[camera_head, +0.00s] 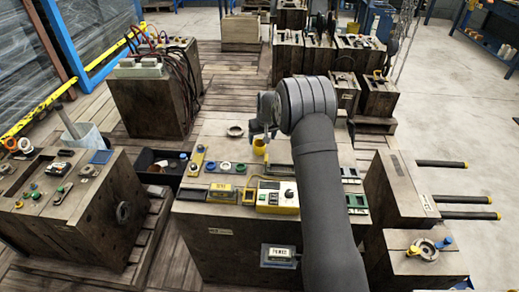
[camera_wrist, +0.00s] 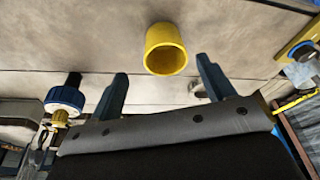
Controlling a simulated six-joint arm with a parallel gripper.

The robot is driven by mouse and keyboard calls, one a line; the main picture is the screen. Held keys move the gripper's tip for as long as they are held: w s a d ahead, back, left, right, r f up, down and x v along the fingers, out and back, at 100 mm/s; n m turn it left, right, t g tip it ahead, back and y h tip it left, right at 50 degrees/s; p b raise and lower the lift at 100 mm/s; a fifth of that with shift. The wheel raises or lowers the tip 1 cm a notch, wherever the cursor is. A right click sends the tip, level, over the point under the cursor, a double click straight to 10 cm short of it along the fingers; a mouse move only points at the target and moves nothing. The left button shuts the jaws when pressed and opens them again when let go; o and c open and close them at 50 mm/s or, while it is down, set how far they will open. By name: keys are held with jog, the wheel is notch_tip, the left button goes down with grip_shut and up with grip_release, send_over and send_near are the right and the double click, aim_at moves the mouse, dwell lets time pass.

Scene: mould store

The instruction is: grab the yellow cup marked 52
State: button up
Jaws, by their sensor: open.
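A yellow cup (camera_wrist: 165,50) shows in the wrist view, just beyond and between the fingertips of my gripper (camera_wrist: 160,80). The cup's round opening faces the camera; no 52 marking can be read on it. In the head view the yellow cup (camera_head: 260,146) is small, on top of the central wooden block, close below my gripper (camera_head: 262,130). My gripper's two dark fingers are apart with nothing held. I cannot tell from the frames whether a finger touches the cup.
The central wooden block (camera_head: 225,215) also bears a yellow control box (camera_head: 277,197), blue and green rings, and a flat ring (camera_head: 235,131). In the wrist view a blue-and-yellow fitting (camera_wrist: 65,98) lies left of the fingers. A black bin (camera_head: 160,172) stands left of the block.

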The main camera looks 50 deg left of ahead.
aim_at(259, 145)
jog(key=shift+s+x, duration=0.15)
jog(key=shift+x, duration=1.45)
jog(key=shift+s+x, duration=0.2)
jog(key=shift+x, duration=1.35)
jog(key=shift+a, duration=0.2)
jog(key=c, duration=1)
jog(key=shift+r, duration=0.15)
jog(key=shift+c, duration=0.2)
